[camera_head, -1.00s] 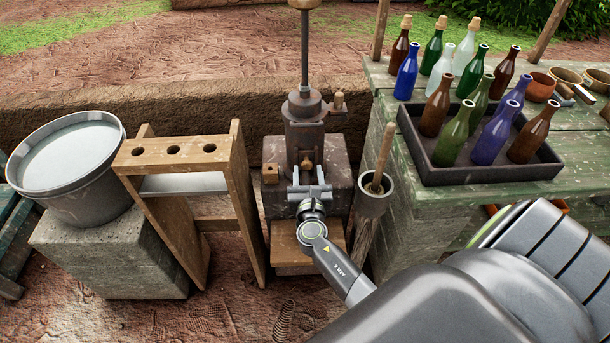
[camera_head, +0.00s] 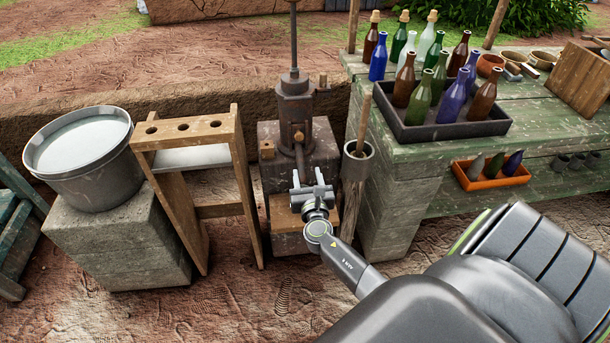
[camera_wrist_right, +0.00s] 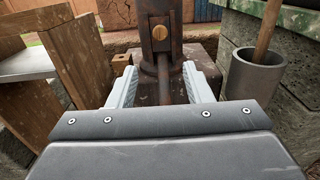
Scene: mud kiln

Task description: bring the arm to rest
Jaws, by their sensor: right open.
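My right arm reaches in from the lower right in the head view. I cannot tell from these frames whether the fingers touch the press. My left gripper is not in view.
A wooden rack with holes (camera_head: 184,129) and a grey tub (camera_head: 82,165) stand left. A grey cup with a stick (camera_head: 357,165) stands close right of the gripper. The green table (camera_head: 420,155) carries a black tray (camera_head: 440,131) of bottles. An orange tray (camera_head: 487,181) sits below.

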